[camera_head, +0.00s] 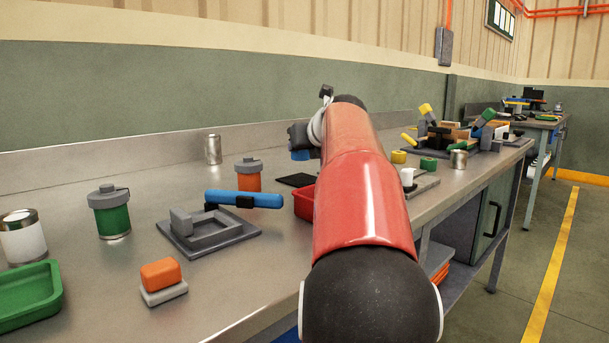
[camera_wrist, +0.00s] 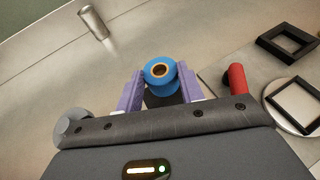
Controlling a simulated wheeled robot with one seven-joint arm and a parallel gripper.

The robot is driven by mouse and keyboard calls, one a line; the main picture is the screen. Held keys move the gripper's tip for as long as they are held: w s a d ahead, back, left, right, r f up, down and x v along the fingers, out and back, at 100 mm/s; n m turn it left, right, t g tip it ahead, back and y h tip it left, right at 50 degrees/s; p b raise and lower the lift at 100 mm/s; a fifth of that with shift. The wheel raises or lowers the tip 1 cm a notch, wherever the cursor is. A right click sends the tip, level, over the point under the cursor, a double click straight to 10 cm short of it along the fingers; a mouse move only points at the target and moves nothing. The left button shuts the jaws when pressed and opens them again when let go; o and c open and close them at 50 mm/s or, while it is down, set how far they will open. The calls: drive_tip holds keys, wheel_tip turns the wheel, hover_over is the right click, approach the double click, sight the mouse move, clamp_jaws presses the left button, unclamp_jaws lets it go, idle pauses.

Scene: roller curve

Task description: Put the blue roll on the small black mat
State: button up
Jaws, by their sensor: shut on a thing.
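The blue roll (camera_head: 300,155) is at my gripper, above the bench near the back. In the wrist view the blue roll (camera_wrist: 160,72), with a tan core and dark centre, sits between the two purple fingers of my gripper (camera_wrist: 160,84), which are shut on it. The small black mat (camera_head: 296,180) lies flat on the bench below and slightly left of the roll in the head view, partly covered by my red arm. A dark patch shows under the roll in the wrist view; I cannot tell whether it is the mat.
A red tray (camera_head: 304,204) stands in front of the mat. An orange jar (camera_head: 249,177) and a silver can (camera_head: 213,150) stand to its left. A blue bar (camera_head: 243,199) rests on a grey fixture (camera_head: 208,234). Dark square frames (camera_wrist: 288,43) lie right in the wrist view.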

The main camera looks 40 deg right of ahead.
wheel_tip(320, 180, down, 5)
drive_tip(key=shift+b, duration=0.8)
drive_tip(key=shift+r, duration=0.1)
drive_tip(key=o, duration=1)
drive_tip(key=shift+c, duration=0.2)
drive_tip(key=shift+r, duration=0.1)
drive_tip(key=v, duration=1.2)
